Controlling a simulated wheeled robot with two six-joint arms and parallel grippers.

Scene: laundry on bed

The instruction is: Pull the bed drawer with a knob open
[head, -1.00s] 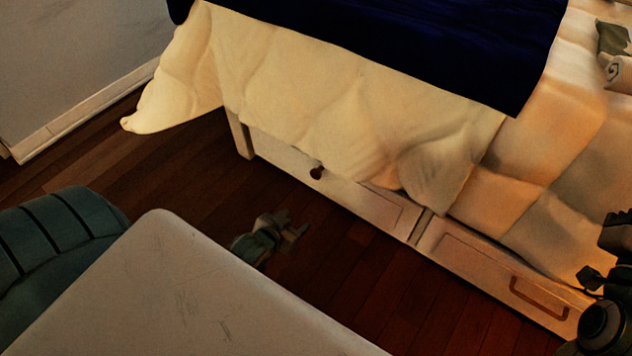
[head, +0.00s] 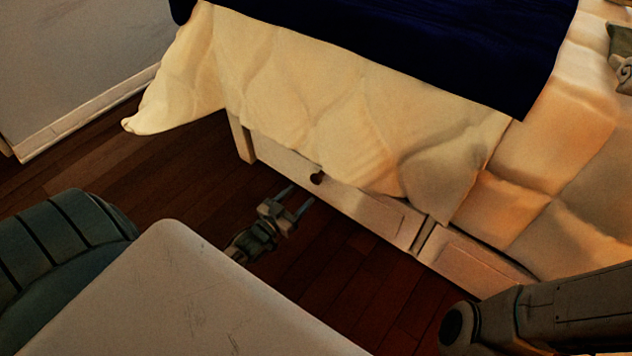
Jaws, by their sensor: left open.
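The bed drawer with a dark round knob (head: 317,178) is a pale wooden front (head: 362,205) low on the bed's side, in the middle of the head view. It looks shut. The cream bedspread hangs over its upper part. My left gripper (head: 299,200) is open and empty, with its two fingers pointing toward the drawer front, a little short of the knob and apart from it. My right arm shows at the lower right, but its gripper is not in view.
A second drawer (head: 468,262) sits to the right, partly behind my right arm. The cream bedspread (head: 300,100) hangs down the side, under a dark blue blanket (head: 420,45). Bare wooden floor (head: 150,185) lies in front of the bed. A wall (head: 75,60) stands at the left.

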